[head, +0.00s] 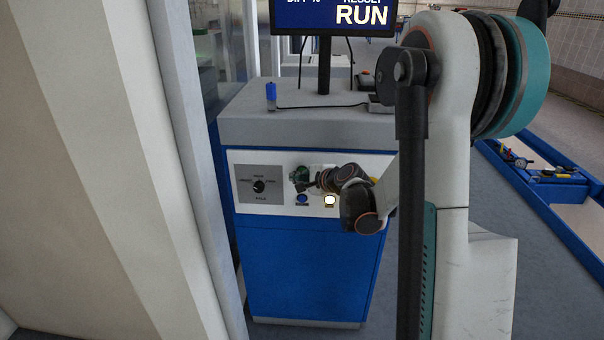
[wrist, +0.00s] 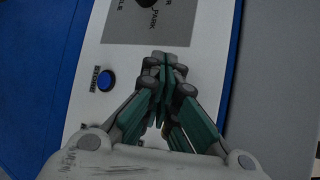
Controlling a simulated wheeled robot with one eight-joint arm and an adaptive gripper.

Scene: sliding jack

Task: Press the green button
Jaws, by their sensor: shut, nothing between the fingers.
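My gripper (head: 300,182) is shut and empty, close in front of the white control panel (head: 235,162) on a blue cabinet. In the wrist view the closed fingertips (wrist: 164,65) point at the panel (wrist: 85,115), between the grey dial plate and the blue button. I cannot make out the green button for certain. A dark green patch shows at my fingers in the head view, but my fingers are green too. The spot under the fingertips is hidden, and whether they touch the panel I cannot tell.
A blue button (head: 302,199) and a lit white button (head: 330,200) sit low on the panel. A dial (head: 259,186) is left of my gripper. A monitor (head: 335,15) reading RUN and a small blue object (head: 271,96) stand on top. A pale wall (head: 90,150) is close on the left.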

